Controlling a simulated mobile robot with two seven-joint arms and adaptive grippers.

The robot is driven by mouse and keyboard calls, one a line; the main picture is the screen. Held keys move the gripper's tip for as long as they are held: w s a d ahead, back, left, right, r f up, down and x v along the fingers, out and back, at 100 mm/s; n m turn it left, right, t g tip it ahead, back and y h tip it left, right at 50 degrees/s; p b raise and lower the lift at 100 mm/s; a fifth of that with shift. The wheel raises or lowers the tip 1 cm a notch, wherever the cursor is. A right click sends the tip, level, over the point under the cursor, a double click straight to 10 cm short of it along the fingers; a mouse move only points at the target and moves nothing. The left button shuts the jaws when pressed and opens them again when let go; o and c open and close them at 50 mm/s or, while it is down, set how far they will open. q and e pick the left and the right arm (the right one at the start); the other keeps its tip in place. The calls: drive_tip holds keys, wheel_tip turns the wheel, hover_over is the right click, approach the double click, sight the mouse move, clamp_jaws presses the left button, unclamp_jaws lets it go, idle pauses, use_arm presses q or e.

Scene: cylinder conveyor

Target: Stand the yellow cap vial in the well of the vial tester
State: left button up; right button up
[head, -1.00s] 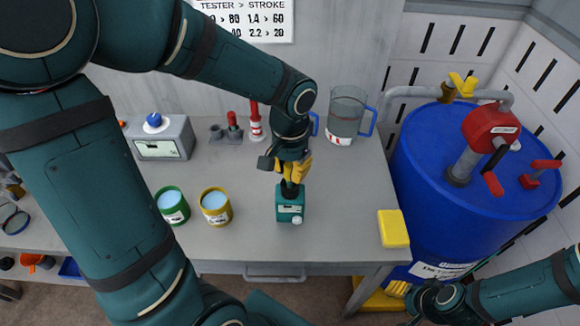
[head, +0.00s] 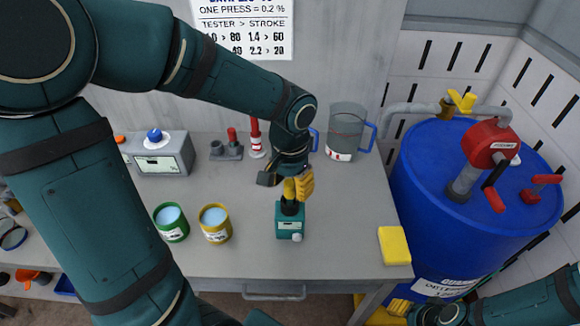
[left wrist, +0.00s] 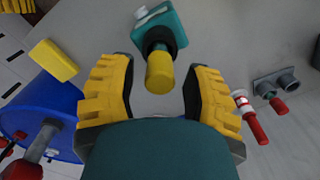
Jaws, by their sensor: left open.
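The teal vial tester (head: 289,222) stands on the grey bench, with a black round well on top. In the left wrist view the tester (left wrist: 165,22) shows beyond my fingers. The yellow cap vial (left wrist: 160,72) stands in line with the black well and appears to be in it; the well hides its lower part. My left gripper (head: 298,187) is above the tester. In the left wrist view my left gripper (left wrist: 160,95) is open, one finger on each side of the yellow cap with gaps between. My right gripper (head: 425,312) is low at the right, its fingers unclear.
A green cup (head: 171,222) and a yellow cup (head: 215,222) stand left of the tester. A yellow block (head: 394,245) lies at the bench's right edge. A clear jug (head: 345,130) and a red-white bottle (head: 256,138) stand behind. A blue drum (head: 470,210) is at the right.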

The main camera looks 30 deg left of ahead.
use_arm(q)
wheel_tip(320, 180, up, 11)
drive_tip(key=shift+r, duration=0.15)
idle(0.5)
